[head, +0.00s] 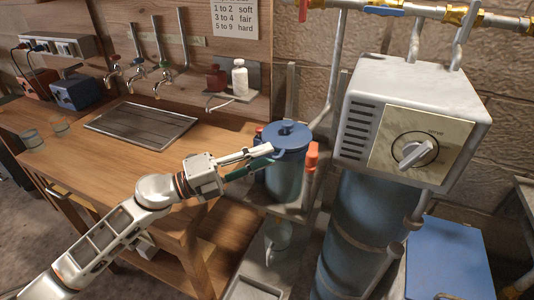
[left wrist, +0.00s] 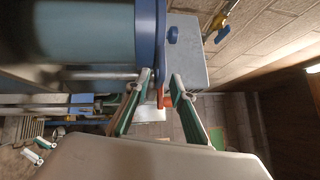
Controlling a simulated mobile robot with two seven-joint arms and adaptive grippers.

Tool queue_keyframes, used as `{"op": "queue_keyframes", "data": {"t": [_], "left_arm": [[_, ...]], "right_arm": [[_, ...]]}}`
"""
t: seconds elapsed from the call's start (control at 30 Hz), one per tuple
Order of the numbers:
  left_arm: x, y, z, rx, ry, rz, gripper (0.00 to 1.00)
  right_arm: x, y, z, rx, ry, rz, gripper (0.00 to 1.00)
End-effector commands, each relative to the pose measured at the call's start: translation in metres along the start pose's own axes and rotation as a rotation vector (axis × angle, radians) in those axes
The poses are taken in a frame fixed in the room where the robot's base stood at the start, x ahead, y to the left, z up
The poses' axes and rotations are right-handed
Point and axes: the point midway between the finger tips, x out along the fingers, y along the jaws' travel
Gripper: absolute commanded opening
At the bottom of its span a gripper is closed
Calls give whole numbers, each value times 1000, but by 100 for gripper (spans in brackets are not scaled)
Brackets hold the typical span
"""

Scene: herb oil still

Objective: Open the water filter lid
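The water filter (head: 286,176) is a translucent blue-grey canister on a metal stand, right of the wooden counter. Its blue lid (head: 292,134) with a round knob lies on top and looks closed. My left gripper (head: 262,157) reaches in from the left at lid height. In the left wrist view, the filter body (left wrist: 85,32) lies sideways and the lid's knob (left wrist: 172,35) shows beyond the blue rim. The left fingers (left wrist: 160,80) are apart, at the lid's edge, with part of the blue edge between them. I cannot tell whether they touch it.
A large blue tank (head: 360,225) with a white control box (head: 412,115) and dial stands close on the right. A glass jug (head: 277,240) stands below. Taps (head: 137,70) line the wall behind the counter.

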Motion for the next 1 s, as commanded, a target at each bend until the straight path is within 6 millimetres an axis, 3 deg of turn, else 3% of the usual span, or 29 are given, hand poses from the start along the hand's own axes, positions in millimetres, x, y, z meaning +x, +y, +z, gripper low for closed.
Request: {"op": "queue_keyframes", "data": {"t": [0.17, 0.43, 0.53, 1.0], "left_arm": [[12, 0, 0, 0, 0, -1, 23], [14, 0, 0, 0, 0, 0, 23], [14, 0, 0, -1, 0, 0, 0], [18, -6, 9, 0, -1, -2, 0]], "right_arm": [[-1, 0, -2, 0, 2, 0, 24], [-1, 0, -2, 0, 2, 0, 24], [-1, 0, -2, 1, 3, 0, 24], [-2, 1, -6, 0, 5, 1, 24]]}}
